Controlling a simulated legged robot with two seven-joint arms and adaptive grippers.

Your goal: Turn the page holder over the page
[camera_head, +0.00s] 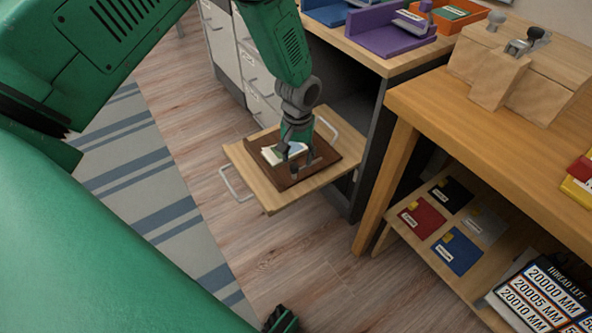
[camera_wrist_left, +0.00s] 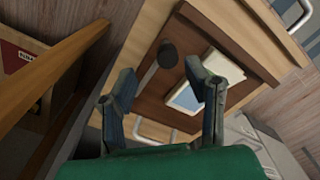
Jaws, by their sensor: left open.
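A brown board (camera_head: 328,155) lies on a light wooden tray (camera_head: 272,203) with metal handles; the tray also shows in the wrist view (camera_wrist_left: 268,28). White pages with a blue picture (camera_head: 270,156) lie on the board, partly hidden by my gripper; the picture also shows in the wrist view (camera_wrist_left: 186,97). A dark round-ended piece (camera_wrist_left: 168,54), possibly the page holder, stands up from the board in the wrist view, beside the pages. My left gripper (camera_head: 297,170) is open above the board, and its fingers (camera_wrist_left: 160,85) show spread, with that piece beyond the gap between them.
A wooden desk (camera_head: 440,110) with a lower shelf of coloured booklets (camera_head: 422,217) stands to the right. A dark-sided cabinet (camera_head: 368,135) is close behind the tray. A striped rug (camera_head: 150,165) and bare floor lie to the left and front.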

